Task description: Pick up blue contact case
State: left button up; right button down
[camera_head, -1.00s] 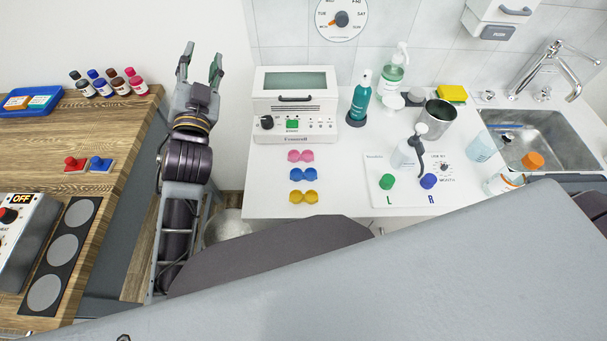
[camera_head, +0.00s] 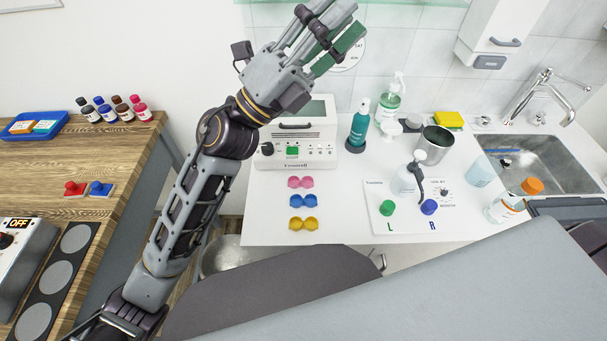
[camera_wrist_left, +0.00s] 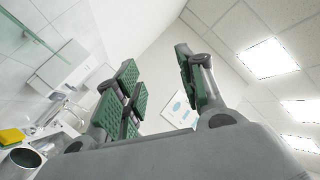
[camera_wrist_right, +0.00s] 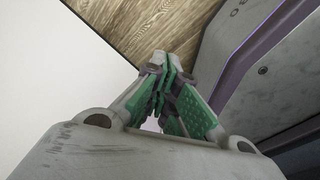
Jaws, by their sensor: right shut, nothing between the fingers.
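The blue contact case (camera_head: 303,201) lies on the white counter (camera_head: 350,228) in the head view. It is between the pink case (camera_head: 300,182) behind it and the yellow case (camera_head: 303,224) in front. My left gripper (camera_head: 338,26) is raised, up and to the right of the case in the picture, and does not touch it. In the left wrist view my left gripper (camera_wrist_left: 155,60) has its green-padded fingers apart with nothing between them. My right gripper (camera_wrist_right: 168,68) shows only in the right wrist view, its fingers together and empty.
A white box device (camera_head: 300,148) stands behind the cases, partly hidden by my left arm. A white board (camera_head: 405,222) with green and blue caps lies to the right. The sink (camera_head: 540,165) is further right. A wooden table (camera_head: 110,160) stands at left.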

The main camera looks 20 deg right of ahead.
pick_arm(q)
jog(key=s+d+f+m+g+y, duration=0.6)
jog(key=s+d+m+g+y, duration=0.1)
jog(key=s+m+g, duration=0.4)
notch_tip(320, 180, down, 9)
jog(key=s+d+m+y, duration=0.1)
jog(key=s+m+y, duration=0.1)
jog(key=m+y, duration=0.4)
jog(key=w+a+f+m+t+y, duration=0.1)
jog(key=w+a+f+t+y, duration=0.1)
jog(key=f+y, duration=0.25)
jog(key=w+a+f+t+y, duration=0.3)
jog(key=f, duration=0.3)
jog(key=w+a+f+t+y, duration=0.2)
jog(key=w+a+y, duration=0.3)
jog(key=w+a, duration=0.3)
jog(key=shift+t, duration=0.9)
pick_arm(e)
jog(key=shift+a, duration=0.8)
pick_arm(q)
jog(key=shift+y, duration=0.25)
pick_arm(e)
jog(key=shift+d, duration=0.1)
